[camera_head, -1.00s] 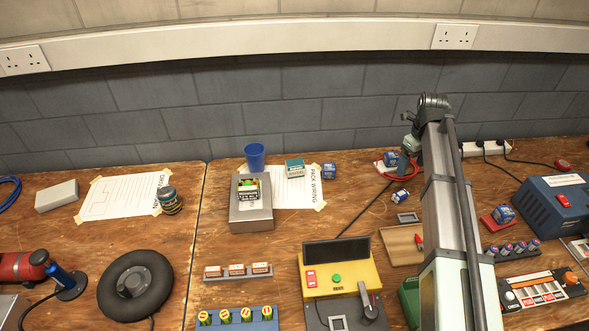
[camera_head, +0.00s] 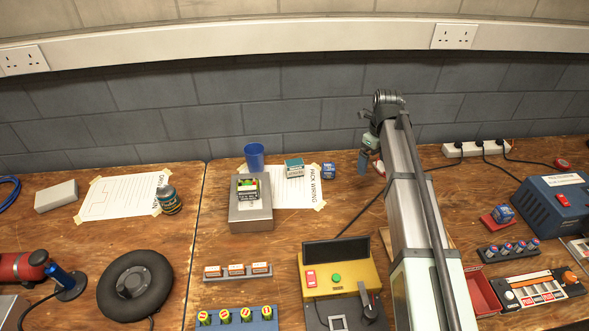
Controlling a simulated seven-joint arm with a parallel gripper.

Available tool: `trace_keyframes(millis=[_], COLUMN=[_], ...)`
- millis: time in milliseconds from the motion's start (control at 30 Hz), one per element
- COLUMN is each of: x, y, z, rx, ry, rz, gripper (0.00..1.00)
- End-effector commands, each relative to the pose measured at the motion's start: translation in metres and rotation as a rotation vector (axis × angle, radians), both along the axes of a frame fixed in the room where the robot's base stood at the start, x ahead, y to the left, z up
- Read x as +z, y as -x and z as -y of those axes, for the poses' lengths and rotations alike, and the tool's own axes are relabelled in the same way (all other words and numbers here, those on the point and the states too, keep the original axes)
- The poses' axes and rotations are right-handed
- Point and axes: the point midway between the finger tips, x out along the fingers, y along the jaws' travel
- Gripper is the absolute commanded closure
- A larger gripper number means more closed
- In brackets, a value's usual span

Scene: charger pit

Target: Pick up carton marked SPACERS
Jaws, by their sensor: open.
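No lettering reading SPACERS is legible in this view, so I cannot tell which carton bears it. A teal-and-white carton (camera_head: 294,168) stands on the taped paper sheet (camera_head: 290,200) at the back. A small blue carton (camera_head: 329,170) stands just right of it.
A blue cup (camera_head: 254,156) stands behind the cartons. A yellow device (camera_head: 340,275) fills the front middle, and a red tray (camera_head: 481,292) lies right of my arm. A blue machine (camera_head: 553,203) is at the right. My arm hides part of the bench.

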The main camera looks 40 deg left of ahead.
Motion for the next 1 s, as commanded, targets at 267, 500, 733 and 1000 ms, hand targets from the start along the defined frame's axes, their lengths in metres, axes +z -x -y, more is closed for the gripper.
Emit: trace_keyframes(millis=[267, 500, 733, 1000], x=[-0.005, -0.008, -0.011, -0.012], y=[0.064, 0.099, 0.124, 0.13], z=[-0.081, -0.123, -0.161, -0.184], rx=[0.133, 0.205, 0.399, 0.711], ry=[0.005, -0.007, -0.037, -0.066], rz=[-0.005, 0.007, 0.043, 0.102], gripper=[0.02, 0.02, 0.02, 0.02])
